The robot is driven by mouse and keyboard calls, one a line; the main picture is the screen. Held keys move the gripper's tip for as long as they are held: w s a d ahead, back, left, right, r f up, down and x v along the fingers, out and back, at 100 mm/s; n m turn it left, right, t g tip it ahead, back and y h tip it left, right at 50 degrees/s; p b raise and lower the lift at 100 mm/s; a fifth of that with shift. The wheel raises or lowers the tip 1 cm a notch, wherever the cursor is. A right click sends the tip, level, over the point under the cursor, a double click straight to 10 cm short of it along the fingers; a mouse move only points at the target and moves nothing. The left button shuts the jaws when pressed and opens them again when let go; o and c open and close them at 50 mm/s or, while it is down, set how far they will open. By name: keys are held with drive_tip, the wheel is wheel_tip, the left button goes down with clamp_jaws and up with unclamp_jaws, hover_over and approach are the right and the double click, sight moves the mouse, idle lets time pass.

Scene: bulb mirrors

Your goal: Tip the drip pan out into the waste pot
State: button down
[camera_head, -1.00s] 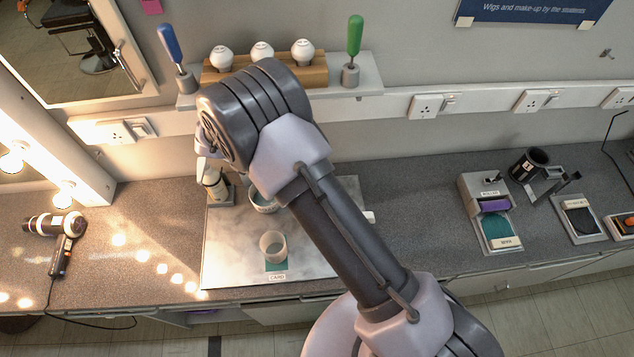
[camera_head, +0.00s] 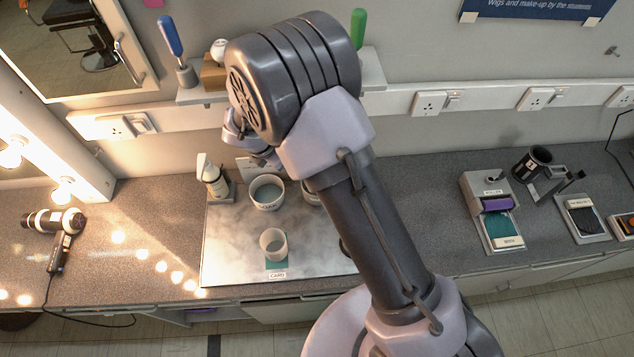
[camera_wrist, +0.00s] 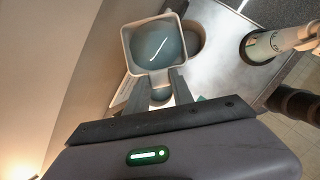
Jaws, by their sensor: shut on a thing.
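In the wrist view my gripper (camera_wrist: 158,88) is shut on the drip pan (camera_wrist: 127,48), a pale, square-rimmed pan. Blue-grey liquid with a bright streak shows inside it. A round brownish pot (camera_wrist: 197,38) stands just behind the pan and is partly covered by it. In the head view my arm hides the fingers, and I cannot make out the pan clearly. Another pot (camera_head: 309,195) is mostly behind my arm. I cannot read which one is the waste pot.
A pale open cup (camera_head: 273,246) stands on a green card at the mat's (camera_head: 225,265) front. A white bottle (camera_head: 213,180) stands at the mat's back left. A hairdryer (camera_head: 55,225) lies far left. The wall shelf (camera_head: 372,70) is behind my arm.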

drive_tip(key=d+r+y, duration=0.1)
drive_tip(key=d+y, duration=0.1)
drive_tip(key=s+d+r+m+t+y, duration=0.1)
drive_tip(key=r+y, duration=0.1)
drive_tip(key=shift+d+r, duration=0.25)
drive_tip(key=shift+d, duration=0.15)
drive_tip(key=shift+s+d+r+m+t+y+b, duration=0.15)
drive_tip(key=shift+d+r+m+t+y, duration=0.15)
drive_tip(key=shift+d+y, duration=0.5)
drive_tip(key=shift+s+d+r+m+t+y+b, duration=0.15)
drive_tip(key=shift+s+d+r+t+y, duration=0.2)
drive_tip(key=shift+y, duration=0.7)
drive_tip(key=shift+d+r+m+t+y+b, duration=0.15)
drive_tip(key=shift+d+m+t+y, duration=0.15)
drive_tip(key=shift+d+y, duration=0.5)
